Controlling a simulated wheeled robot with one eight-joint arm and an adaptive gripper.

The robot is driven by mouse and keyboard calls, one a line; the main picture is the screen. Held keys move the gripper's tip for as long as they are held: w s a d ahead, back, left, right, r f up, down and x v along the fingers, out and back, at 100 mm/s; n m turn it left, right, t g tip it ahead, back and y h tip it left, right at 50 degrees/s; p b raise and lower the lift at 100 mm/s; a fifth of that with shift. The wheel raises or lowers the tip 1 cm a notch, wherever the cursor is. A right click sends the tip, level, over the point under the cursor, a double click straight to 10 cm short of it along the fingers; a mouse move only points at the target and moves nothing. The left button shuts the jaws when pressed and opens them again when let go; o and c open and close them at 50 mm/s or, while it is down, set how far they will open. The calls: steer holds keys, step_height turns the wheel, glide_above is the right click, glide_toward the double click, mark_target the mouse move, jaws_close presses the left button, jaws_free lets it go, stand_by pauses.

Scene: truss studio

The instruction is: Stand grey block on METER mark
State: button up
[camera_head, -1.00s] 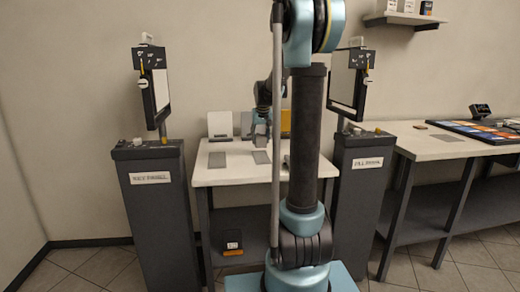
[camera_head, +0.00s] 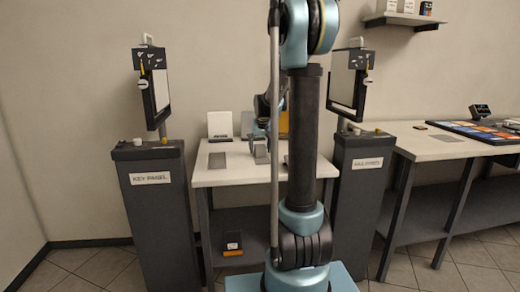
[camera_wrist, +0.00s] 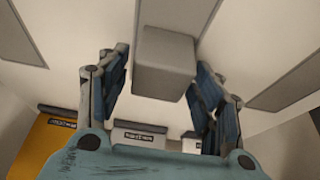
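The grey block (camera_wrist: 164,65) stands between my gripper's fingers in the wrist view. In the head view the block (camera_head: 261,153) is at table height, at the grey mark in the middle of the table (camera_head: 228,178). In the wrist view a flat grey patch (camera_wrist: 205,10) shows behind the block. My gripper (camera_wrist: 163,85) is around the block; a narrow gap shows at the left finger, while the right finger looks close to or against the block. I cannot read which mark is METER. The block's foot is hidden.
Other grey marks lie left (camera_wrist: 22,35) and right (camera_wrist: 290,72) in the wrist view. A white board (camera_head: 220,124) and a yellow board (camera_wrist: 50,145) stand at the table's back. Dark pedestals flank the table: KEY PANEL (camera_head: 150,200) left, another (camera_head: 360,190) right.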

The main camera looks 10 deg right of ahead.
steer(key=shift+r, duration=0.1)
steer(key=v, duration=1.2)
steer(key=s+f, duration=0.6)
steer(key=s, duration=0.7)
steer(key=s+f+g, duration=0.1)
steer(key=s+f, duration=0.6)
steer(key=s, duration=0.6)
steer(key=s+f+g, duration=0.1)
steer(key=s+f, duration=0.6)
steer(key=s, duration=0.6)
steer(key=shift+s, duration=0.4)
steer(key=shift+f, duration=0.1)
steer(key=shift+w+f, duration=0.2)
steer(key=shift+w, duration=0.3)
